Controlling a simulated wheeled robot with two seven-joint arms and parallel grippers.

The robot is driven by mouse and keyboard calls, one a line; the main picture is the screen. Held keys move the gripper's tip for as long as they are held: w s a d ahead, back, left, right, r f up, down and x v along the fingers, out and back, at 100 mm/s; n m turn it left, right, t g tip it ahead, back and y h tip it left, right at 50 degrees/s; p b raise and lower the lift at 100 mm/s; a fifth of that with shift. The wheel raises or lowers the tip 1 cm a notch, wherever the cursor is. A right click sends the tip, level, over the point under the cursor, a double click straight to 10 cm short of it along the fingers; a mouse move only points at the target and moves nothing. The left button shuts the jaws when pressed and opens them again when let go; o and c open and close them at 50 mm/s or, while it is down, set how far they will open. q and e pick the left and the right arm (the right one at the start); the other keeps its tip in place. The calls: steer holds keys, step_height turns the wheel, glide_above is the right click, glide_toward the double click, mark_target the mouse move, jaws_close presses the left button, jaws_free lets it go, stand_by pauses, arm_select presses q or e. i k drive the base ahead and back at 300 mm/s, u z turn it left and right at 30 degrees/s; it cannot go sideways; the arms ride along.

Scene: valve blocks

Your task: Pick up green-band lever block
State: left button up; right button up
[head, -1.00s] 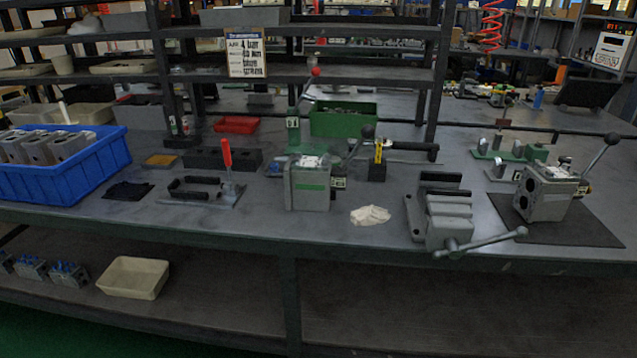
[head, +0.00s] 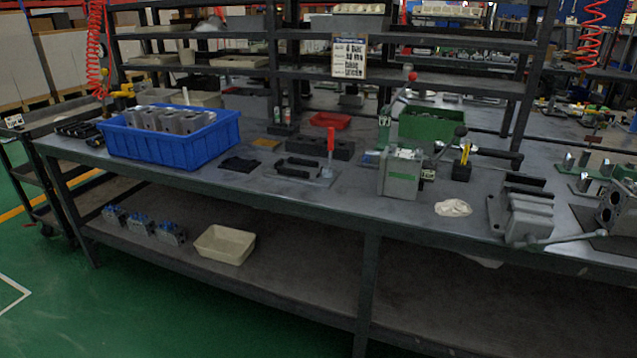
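The green-band lever block (head: 400,172) stands upright on the workbench, right of the middle of the head view. It is a grey metal block with a green band near the top of its front face. A dark lever with a round black knob (head: 460,131) rises to its right, and a small tag hangs by it. Neither of my grippers shows in the head view.
The workbench (head: 300,198) spans the view. A blue crate (head: 170,150) of grey blocks stands at left. A red-handled clamp (head: 330,150) is left of the block, a white cloth (head: 453,208) and vise (head: 525,215) right. Green floor (head: 170,310) is clear in front.

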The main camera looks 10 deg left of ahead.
mark_target(401, 177)
steer(key=u, duration=1.35)
steer(key=i, duration=0.85)
steer(key=z, duration=0.35)
